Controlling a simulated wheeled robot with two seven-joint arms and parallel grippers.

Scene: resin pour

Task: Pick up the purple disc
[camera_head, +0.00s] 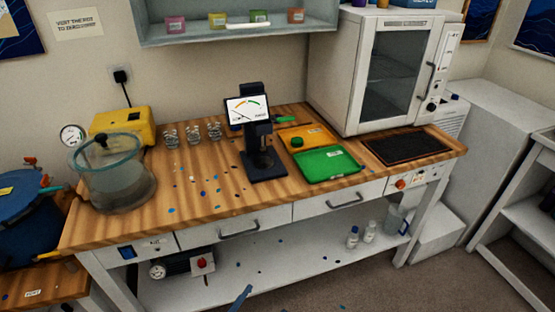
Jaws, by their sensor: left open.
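I cannot make out a purple disc with certainty in the head view. Small blue, white and dark spots lie scattered on the wooden worktop (215,228), too small to tell apart. A black stand with a dial display (248,108) is in the middle of the worktop, and a small greyish round thing (264,157) shows on it, its colour unclear. My left gripper (241,296) shows only as a small blue-grey part at the bottom edge, in front of and below the worktop. It is open, and nothing is seen in it. My right gripper is out of view.
Several small clear cups (193,134) are behind. A white oven (345,70) stands at the back right.

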